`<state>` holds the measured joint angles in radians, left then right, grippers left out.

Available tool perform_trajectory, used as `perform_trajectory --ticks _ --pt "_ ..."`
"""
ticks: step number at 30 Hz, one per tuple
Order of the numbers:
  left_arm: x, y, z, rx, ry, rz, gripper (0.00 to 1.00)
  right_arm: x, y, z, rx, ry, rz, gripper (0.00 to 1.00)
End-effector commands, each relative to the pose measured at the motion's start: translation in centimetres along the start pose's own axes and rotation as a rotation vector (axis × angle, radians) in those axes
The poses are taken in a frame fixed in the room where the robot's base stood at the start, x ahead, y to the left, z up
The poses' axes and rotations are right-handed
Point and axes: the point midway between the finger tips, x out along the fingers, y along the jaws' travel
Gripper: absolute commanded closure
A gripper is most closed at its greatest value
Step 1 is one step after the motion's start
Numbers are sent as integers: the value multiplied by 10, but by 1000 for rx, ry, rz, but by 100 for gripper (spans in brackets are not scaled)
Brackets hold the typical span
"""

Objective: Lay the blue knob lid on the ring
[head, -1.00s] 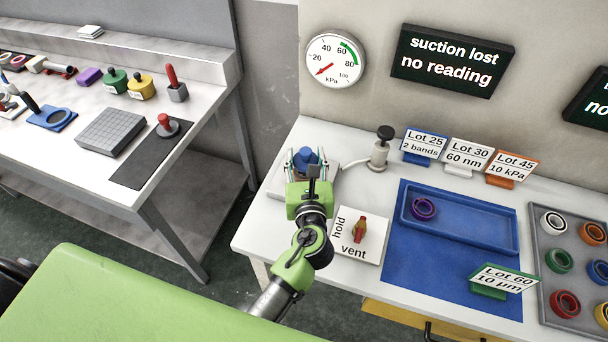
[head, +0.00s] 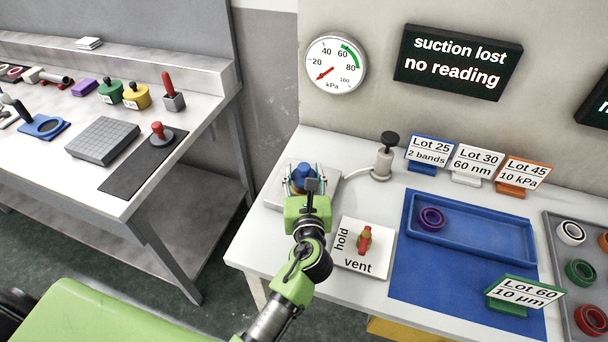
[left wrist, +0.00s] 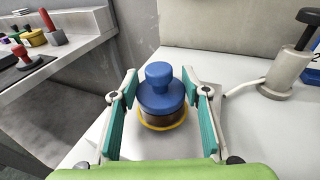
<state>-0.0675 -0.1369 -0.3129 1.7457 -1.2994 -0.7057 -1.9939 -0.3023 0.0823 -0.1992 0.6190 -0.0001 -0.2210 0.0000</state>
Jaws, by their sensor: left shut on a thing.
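The blue knob lid (head: 302,176) is upright at the small pale plate (head: 272,196) at the left end of the right bench. In the left wrist view the lid (left wrist: 160,92) is directly above a brown ring (left wrist: 162,117) with a yellow rim below it. I cannot tell whether the lid rests on the ring or is just above it. My left gripper (left wrist: 161,100) is shut on the lid, one teal-padded finger on each side. In the head view my left gripper (head: 303,182) hides the ring. My right gripper is not in view.
A grey pump-like fitting (head: 383,160) with a hose stands right of the plate. The hold/vent valve (head: 352,262) is close to my left arm. A blue tray (head: 480,236) holds a purple ring (head: 431,219). The display (head: 458,62) reads "suction lost no reading"; the gauge (head: 336,64) reads low.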

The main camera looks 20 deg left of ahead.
Motion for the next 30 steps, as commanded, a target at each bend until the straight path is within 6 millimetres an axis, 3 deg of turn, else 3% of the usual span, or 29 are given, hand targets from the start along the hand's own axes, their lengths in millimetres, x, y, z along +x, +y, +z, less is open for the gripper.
perform_trajectory --ticks 2,3,5,17,22,30 --pt "0 0 -1 1 -2 0 87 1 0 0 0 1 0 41" --pt "0 0 -3 2 0 0 55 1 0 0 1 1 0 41" --pt "0 0 -3 2 0 0 41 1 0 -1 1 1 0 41" --pt "-1 0 2 -1 0 0 41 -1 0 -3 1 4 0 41" --pt "-25 0 -2 0 2 0 41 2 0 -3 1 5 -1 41" --pt "-83 0 -2 1 2 0 41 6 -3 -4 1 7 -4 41"
